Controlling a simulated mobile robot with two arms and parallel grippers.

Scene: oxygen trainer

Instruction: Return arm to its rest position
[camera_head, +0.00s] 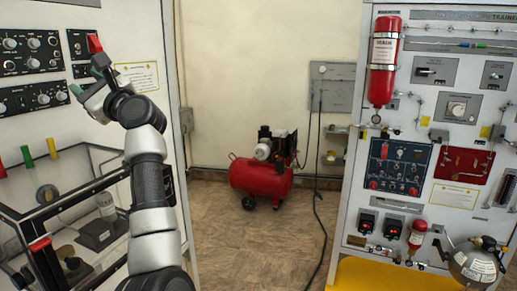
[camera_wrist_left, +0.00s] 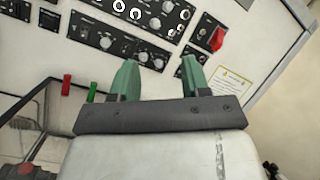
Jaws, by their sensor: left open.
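My left arm (camera_head: 150,185) rises from the bottom of the head view and reaches up beside the left panel. My left gripper (camera_head: 88,77) is in front of that panel, just below a red switch cover (camera_head: 95,43). Its two green fingers stand apart with nothing between them, as the left wrist view also shows (camera_wrist_left: 158,80). In the left wrist view the red switch cover (camera_wrist_left: 217,39) is beyond the fingers, to the upper right. I cannot tell the exact gap to the panel. My right arm and gripper are out of view.
The left panel (camera_head: 60,125) carries black knob modules (camera_head: 30,50). A red compressor (camera_head: 262,178) sits on the floor behind. The right panel (camera_head: 425,105) holds a red cylinder (camera_head: 384,60). Open floor lies between the panels.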

